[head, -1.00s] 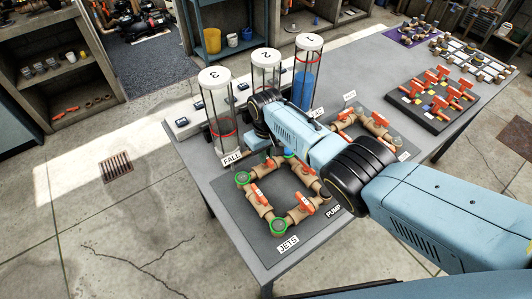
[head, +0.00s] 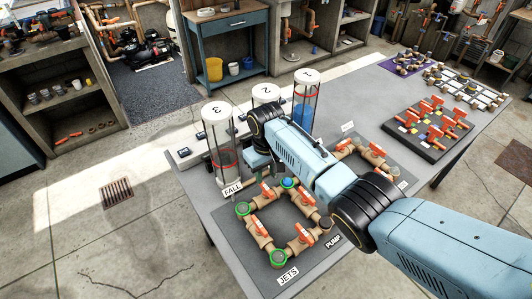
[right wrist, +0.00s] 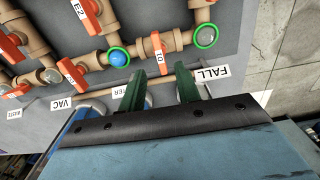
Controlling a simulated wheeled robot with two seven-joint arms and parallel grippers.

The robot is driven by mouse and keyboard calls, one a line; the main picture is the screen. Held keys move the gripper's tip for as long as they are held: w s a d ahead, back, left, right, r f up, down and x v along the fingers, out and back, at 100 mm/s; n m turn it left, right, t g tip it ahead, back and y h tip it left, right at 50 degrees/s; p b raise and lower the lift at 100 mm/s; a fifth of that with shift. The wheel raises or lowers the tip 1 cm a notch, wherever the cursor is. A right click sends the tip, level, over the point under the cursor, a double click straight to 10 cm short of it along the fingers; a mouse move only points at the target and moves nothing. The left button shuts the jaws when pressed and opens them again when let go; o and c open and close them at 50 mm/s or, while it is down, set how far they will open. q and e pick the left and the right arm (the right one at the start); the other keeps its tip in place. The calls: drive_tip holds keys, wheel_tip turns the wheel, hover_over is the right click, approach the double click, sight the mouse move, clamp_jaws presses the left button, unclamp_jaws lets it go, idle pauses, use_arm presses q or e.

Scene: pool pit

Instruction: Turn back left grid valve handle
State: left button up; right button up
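The left grid is a square of tan pipes with orange valve handles on a dark board (head: 258,272). The back valve handle (head: 267,189) sits between the green-ringed port by the FALL label and the blue port (head: 288,183). In the right wrist view this orange handle (right wrist: 157,48) carries a small white tag. My right gripper (head: 259,163) is above and behind that handle. My left gripper is not in view.
Clear cylinders stand behind the grid, the one marked 3 (head: 220,150) closest to my gripper. The FALL sign (head: 232,189) stands near the grid's back left corner. A second pipe grid lies to the right, partly behind my arm. A black board of orange valves (head: 430,130) lies farther right.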

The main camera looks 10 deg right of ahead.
sight(266, 187)
wheel_tip(266, 187, up, 7)
idle(0.3)
idle(0.4)
